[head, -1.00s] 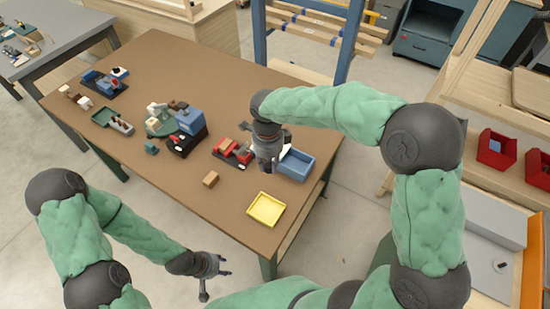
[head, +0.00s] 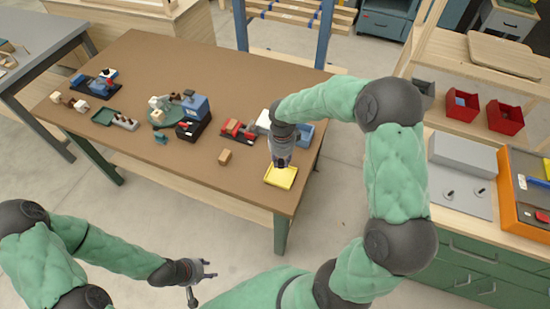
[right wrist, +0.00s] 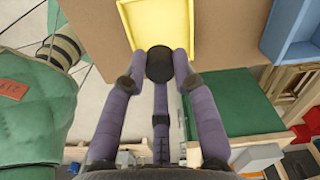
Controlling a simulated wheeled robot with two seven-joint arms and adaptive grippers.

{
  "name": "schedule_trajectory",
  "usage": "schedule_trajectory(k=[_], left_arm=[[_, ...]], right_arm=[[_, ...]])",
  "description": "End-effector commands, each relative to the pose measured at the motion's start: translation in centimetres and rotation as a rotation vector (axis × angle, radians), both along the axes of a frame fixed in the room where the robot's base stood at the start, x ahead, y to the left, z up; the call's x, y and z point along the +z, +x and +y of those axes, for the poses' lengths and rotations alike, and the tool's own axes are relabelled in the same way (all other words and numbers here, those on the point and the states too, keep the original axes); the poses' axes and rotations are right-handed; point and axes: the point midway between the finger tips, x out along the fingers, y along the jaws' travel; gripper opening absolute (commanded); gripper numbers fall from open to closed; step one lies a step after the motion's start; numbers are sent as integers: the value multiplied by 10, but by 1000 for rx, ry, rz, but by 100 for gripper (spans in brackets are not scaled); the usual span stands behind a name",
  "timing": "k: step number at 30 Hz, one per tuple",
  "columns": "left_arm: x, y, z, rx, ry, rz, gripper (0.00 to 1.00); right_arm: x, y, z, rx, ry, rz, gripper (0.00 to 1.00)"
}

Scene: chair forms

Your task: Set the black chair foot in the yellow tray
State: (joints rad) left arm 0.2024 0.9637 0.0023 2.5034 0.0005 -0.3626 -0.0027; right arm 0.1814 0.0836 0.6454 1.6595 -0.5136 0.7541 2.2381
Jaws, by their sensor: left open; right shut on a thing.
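The black chair foot (right wrist: 159,64) is a small dark round piece between the fingertips of my right gripper in the right wrist view. My right gripper (head: 281,162) is shut on it, just above the yellow tray in the head view. The yellow tray (head: 283,180) is shallow and lies near the table's front right corner; it also shows in the right wrist view (right wrist: 158,22), with the foot overlapping its near rim. I cannot tell the foot's exact height over the tray. My left gripper (head: 199,280) is open and empty, off the table's front edge.
A blue tray (head: 306,131) stands behind the yellow one, partly hidden by my right arm. A small wooden block (head: 225,156) lies to the left. Red parts (head: 238,129) and a blue box (head: 196,106) stand farther back. The brown table's front left is clear.

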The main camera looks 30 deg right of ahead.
Motion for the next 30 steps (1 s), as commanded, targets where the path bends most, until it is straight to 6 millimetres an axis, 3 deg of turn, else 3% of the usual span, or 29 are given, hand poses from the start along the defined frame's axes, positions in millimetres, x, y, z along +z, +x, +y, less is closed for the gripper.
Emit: schedule_trajectory(k=[18, 30], left_arm=[[-29, 0, 0, 0, 0, 0, 44], [-30, 0, 0, 0, 0, 0, 44]], right_arm=[[-52, 0, 0, 0, 0, 2, 11], [-54, 0, 1, 0, 0, 0, 11]])
